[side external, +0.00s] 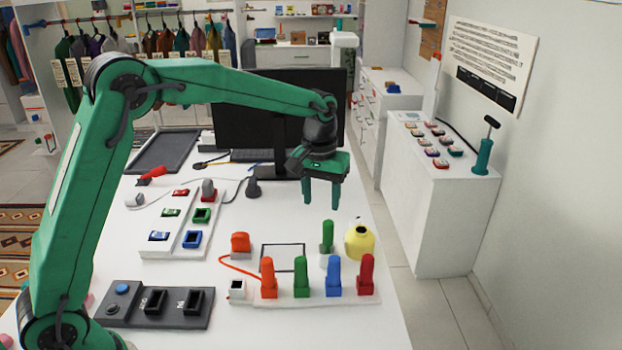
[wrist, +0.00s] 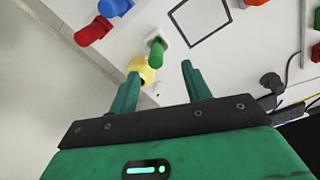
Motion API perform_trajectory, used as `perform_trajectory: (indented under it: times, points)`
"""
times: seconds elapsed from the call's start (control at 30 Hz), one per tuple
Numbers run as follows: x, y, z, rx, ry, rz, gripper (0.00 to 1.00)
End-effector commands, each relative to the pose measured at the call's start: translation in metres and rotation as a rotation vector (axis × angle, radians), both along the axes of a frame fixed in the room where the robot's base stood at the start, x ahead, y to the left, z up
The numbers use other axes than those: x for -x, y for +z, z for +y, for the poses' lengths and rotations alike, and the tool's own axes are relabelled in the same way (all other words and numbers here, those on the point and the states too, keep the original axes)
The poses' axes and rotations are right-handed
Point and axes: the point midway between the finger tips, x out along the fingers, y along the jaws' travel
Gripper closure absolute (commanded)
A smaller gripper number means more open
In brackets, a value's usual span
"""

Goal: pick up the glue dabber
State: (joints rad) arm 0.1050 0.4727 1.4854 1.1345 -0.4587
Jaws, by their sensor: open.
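The green handle standing upright in a small white holder, apparently the glue dabber (side external: 327,237), is near the right edge of the white table. It also shows in the wrist view (wrist: 155,54), between and beyond my fingertips. A round yellow bottle (side external: 360,241) stands close to its right; in the wrist view the yellow bottle (wrist: 142,68) is partly behind my left finger. My gripper (side external: 321,198) is open and empty, pointing down above and apart from the handle. The gripper (wrist: 160,72) also shows in the wrist view with a wide gap between its fingers.
A white strip (side external: 318,299) in front holds upright orange, green, blue and red pieces. A black-outlined square (side external: 283,258) lies left of the dabber. A monitor (side external: 297,95) stands behind my gripper. A dark panel (side external: 155,304) lies front left.

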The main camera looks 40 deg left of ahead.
Motion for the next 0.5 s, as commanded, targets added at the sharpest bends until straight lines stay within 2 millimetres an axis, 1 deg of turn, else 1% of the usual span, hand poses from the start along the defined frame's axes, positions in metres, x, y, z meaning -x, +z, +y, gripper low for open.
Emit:
perform_trajectory:
  times: [0.03, 0.1, 0.2, 0.3, 0.5]
  points:
    - [-0.006, -0.009, -0.002, -0.001, 0.007, 0.014, 0.52]
    - [-0.013, -0.019, -0.005, -0.003, 0.019, 0.028, 0.52]
    - [-0.02, -0.028, -0.007, -0.003, 0.03, 0.04, 0.52]
    - [-0.024, -0.034, -0.009, -0.004, 0.037, 0.047, 0.52]
    - [-0.025, -0.036, -0.009, -0.004, 0.04, 0.049, 0.52]
